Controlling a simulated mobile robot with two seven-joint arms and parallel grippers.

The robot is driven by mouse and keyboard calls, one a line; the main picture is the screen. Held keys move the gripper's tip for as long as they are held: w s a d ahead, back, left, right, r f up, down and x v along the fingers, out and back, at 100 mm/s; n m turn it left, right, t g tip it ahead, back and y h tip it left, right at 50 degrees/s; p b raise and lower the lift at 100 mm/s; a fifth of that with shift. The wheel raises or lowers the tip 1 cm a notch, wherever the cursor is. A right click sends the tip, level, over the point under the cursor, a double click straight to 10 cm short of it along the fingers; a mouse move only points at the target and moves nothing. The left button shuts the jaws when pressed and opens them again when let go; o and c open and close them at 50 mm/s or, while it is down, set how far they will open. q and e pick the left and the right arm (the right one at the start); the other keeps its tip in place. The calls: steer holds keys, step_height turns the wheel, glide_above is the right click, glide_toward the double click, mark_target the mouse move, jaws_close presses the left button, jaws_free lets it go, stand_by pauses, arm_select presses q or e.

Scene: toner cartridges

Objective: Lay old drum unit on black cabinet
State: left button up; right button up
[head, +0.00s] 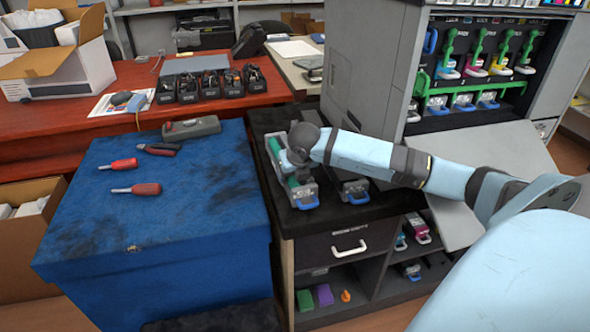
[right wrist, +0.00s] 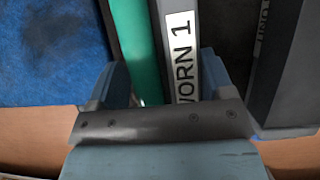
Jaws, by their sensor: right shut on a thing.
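The old drum unit (head: 304,190) is grey with a green roller and a blue front handle. It is on or just above the left part of the black cabinet's top (head: 330,215); I cannot tell if it touches. My right gripper (head: 298,158) comes down over it from the right and is shut on it. In the right wrist view, the fingers (right wrist: 163,82) sit on both sides of the unit, beside its green roller (right wrist: 133,45) and a label reading "WORN 1" (right wrist: 181,50). The arm partly hides the cabinet top. My left gripper is not in view.
A second unit with a blue handle (head: 355,191) stands right of the held one on the cabinet. The open printer (head: 365,70) rises behind. A blue-covered surface (head: 190,210) to the left holds screwdrivers and pliers (head: 158,149). Several dark units (head: 210,86) line the red table.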

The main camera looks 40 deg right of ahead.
steer(key=shift+f, duration=0.2)
steer(key=shift+f, duration=0.25)
steer(key=o, duration=1.6)
steer(key=shift+f, duration=0.1)
